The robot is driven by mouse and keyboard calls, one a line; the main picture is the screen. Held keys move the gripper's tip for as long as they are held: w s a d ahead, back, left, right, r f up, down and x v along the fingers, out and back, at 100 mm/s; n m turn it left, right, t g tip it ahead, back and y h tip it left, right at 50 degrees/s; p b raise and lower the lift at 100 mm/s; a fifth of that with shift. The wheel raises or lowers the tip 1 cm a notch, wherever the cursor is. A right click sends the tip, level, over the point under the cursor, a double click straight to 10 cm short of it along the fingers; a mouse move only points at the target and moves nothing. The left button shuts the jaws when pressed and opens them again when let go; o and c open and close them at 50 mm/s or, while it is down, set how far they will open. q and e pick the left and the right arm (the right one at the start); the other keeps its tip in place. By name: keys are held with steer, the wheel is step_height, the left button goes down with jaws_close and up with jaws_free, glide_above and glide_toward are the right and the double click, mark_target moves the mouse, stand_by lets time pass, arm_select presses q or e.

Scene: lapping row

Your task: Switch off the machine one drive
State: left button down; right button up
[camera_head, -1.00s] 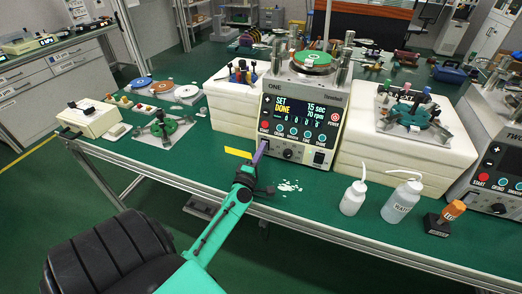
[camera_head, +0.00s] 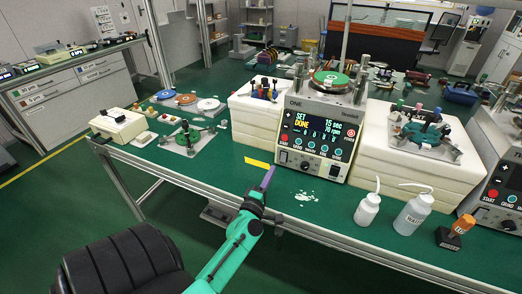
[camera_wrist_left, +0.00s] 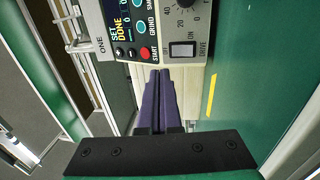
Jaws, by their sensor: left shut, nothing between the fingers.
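Machine one (camera_head: 296,108), labelled ONE, stands on the green bench; its screen (camera_head: 318,126) reads SET, DONE, 15 sec, 70 rpm. In the left wrist view the drive switch (camera_wrist_left: 182,49) is a pale rocker in a dark frame, marked OFF, ON and DRIVE; I cannot tell which side is pressed. My left gripper (camera_head: 270,171) has purple fingers, shut and empty, in front of the machine's lower left corner, apart from the panel. In the left wrist view its fingertips (camera_wrist_left: 158,74) point toward the panel near the red START button (camera_wrist_left: 145,53).
White blocks (camera_head: 400,165) flank the machine. Two white bottles (camera_head: 367,209) (camera_head: 413,214) and an orange-handled stamp-like tool (camera_head: 457,231) stand at the front right. A yellow strip (camera_head: 257,162) and a white spill (camera_head: 307,196) mark the bench. A second machine (camera_head: 500,180) is at the right edge.

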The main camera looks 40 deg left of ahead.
arm_select(q)
steer(key=v, duration=0.2)
steer(key=shift+s+d+f, duration=0.15)
steer(key=shift+s, duration=0.05)
steer(key=shift+s+d+r, duration=0.2)
steer(key=shift+s, duration=0.4)
steer(key=shift+s+d+r, duration=0.15)
steer(key=shift+s+r, duration=0.05)
steer(key=shift+s, duration=0.5)
arm_select(e)
steer(key=shift+w+a+f, duration=0.1)
steer(key=shift+w+f, duration=0.1)
steer(key=shift+w, duration=0.5)
arm_select(q)
steer(key=shift+d, duration=0.1)
